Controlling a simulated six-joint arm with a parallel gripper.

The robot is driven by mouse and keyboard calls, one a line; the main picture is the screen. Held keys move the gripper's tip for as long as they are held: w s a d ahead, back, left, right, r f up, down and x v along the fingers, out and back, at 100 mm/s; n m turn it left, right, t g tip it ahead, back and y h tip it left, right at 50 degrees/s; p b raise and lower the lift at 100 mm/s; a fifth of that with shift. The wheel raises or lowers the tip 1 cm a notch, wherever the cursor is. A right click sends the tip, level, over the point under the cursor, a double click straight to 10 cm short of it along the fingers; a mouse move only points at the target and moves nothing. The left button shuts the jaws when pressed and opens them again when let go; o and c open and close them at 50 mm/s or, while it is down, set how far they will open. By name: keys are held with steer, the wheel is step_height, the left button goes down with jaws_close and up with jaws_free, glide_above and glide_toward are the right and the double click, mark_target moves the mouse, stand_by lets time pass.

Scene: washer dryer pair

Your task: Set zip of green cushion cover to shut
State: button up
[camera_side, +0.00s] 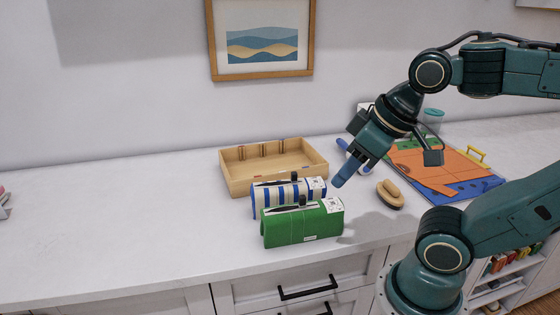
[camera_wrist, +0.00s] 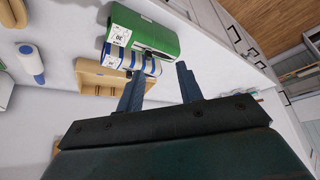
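The green cushion cover (camera_side: 305,229) lies as a block near the counter's front edge, with a white care label at its right end. A dark zip line (camera_side: 283,210) runs along its top, with a black pull (camera_side: 302,201) standing on it. How far the zip is open cannot be told. The cover also shows at the top of the wrist view (camera_wrist: 158,38). My gripper (camera_side: 341,180) hangs above the counter, behind and right of the cover, apart from it. In the wrist view its two fingers (camera_wrist: 160,88) are spread with nothing between them.
A blue-and-white striped cover (camera_side: 262,194) with its own black pull sits just behind the green one. A wooden tray (camera_side: 235,180) stands behind that. A wooden brush (camera_side: 391,194) and an orange-and-blue board (camera_side: 468,190) lie right.

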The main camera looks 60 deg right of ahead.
steer(key=shift+c, duration=0.3)
steer(key=c, duration=0.7)
steer(key=m, duration=0.1)
steer(key=w+d+m, duration=0.1)
steer(key=m, duration=0.1)
steer(key=d+m+g, duration=0.1)
steer(key=shift+w+r+h, duration=0.15)
steer(key=shift+w+h, duration=0.15)
steer(key=shift+h, duration=0.1)
jaws_close()
steer(key=w+d+m+g+h, duration=0.1)
steer(key=w+m+g, duration=0.2)
steer(key=m, duration=0.8)
steer(key=w+d+f+m+g, duration=0.1)
steer(key=w+m+g, duration=0.3)
steer(key=m, duration=0.8)
steer(key=shift+d+f+h, duration=0.2)
steer(key=shift+d+h, duration=0.2)
steer(key=shift+d, duration=0.15)
